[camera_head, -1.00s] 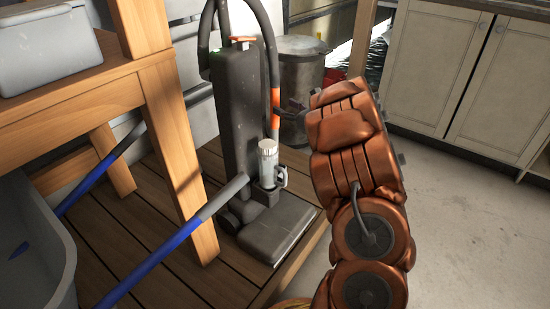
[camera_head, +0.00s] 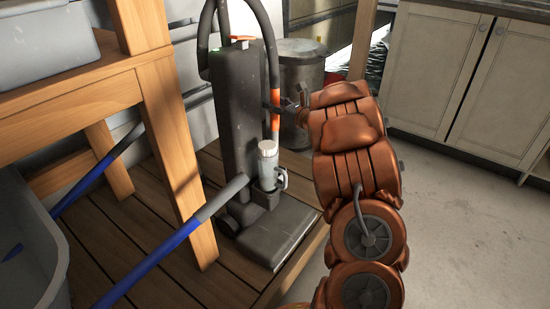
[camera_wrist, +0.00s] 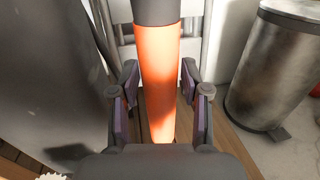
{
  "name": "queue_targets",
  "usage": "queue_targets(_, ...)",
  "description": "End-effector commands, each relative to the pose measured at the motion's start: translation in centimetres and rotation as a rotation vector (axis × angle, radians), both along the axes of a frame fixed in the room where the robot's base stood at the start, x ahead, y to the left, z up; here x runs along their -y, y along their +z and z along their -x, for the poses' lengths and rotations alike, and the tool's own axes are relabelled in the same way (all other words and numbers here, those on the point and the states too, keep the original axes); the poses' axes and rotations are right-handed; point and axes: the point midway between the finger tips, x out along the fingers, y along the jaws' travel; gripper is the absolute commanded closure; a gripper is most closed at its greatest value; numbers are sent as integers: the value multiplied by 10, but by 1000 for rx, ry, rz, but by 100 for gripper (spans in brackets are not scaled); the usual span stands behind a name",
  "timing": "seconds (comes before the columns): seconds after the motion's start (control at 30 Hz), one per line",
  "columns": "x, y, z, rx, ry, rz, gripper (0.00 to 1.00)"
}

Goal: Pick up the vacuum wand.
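The vacuum wand (camera_head: 275,98) is an upright tube, dark with an orange section, along the right side of the dark upright vacuum (camera_head: 241,115). In the wrist view its orange section (camera_wrist: 158,45) runs down the middle, with a dark part above. My gripper (camera_wrist: 160,70) is open, with one finger on each side of the wand. Narrow gaps seem to show between the fingers and the tube, and the lower part of the wand goes out of sight behind my gripper's body. In the head view my gripper (camera_head: 283,106) is small and partly hidden beside the wand.
A metal bin (camera_head: 302,75) stands behind and to the right of the wand; it is also in the wrist view (camera_wrist: 275,70). A wooden bench (camera_head: 160,100) and blue poles (camera_head: 150,268) are at left. Cabinets (camera_head: 440,70) stand at right, with clear floor before them.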

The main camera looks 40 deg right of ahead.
Motion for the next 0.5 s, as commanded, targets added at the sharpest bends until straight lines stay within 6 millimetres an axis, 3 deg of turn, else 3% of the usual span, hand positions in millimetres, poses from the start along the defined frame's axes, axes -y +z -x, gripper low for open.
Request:
queue_targets(0.07,0,0,0,0,0,0,65)
queue_targets(0.4,0,0,0,0,0,0,100)
queue_targets(0.5,0,0,0,1,0,0,100)
